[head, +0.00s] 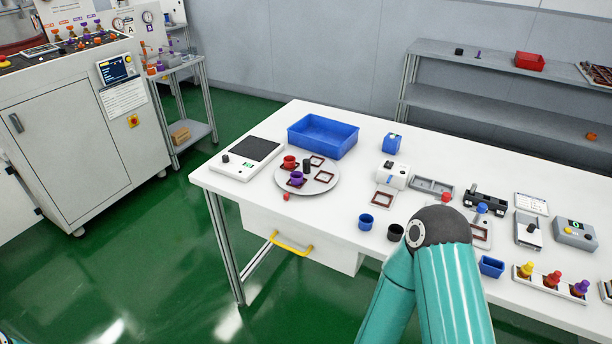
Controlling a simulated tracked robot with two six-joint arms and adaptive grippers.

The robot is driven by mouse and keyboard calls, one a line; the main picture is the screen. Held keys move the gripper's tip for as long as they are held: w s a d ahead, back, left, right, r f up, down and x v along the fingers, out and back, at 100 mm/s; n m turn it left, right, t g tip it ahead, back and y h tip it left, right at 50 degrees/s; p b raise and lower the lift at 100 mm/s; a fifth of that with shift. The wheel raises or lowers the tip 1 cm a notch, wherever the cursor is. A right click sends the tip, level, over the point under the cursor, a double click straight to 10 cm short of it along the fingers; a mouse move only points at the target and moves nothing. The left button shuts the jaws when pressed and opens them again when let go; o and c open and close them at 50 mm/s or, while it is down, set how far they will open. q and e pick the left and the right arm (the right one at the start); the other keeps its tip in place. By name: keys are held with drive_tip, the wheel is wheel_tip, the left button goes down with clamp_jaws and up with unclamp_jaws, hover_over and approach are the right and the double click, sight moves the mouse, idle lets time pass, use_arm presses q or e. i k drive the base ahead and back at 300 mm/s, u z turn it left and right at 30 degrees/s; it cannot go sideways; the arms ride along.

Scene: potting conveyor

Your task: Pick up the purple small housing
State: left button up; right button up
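A small purple housing (297,178) stands on the round grey tray (322,186) near the left end of the white table. It sits on a dark red square frame. A red housing (290,162) and a dark cylinder (307,165) stand close behind it on the same tray. Neither gripper shows in the head view. A sliver of teal shows at the bottom left corner.
A blue bin (323,135) stands behind the tray, and a flat scale (249,158) to its left. A small red piece (286,197) lies by the tray's front edge. Blue (365,222) and black (395,232) cups stand to the right. The table's front left is clear.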

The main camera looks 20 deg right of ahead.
sight(296, 177)
drive_tip(key=i, duration=0.9)
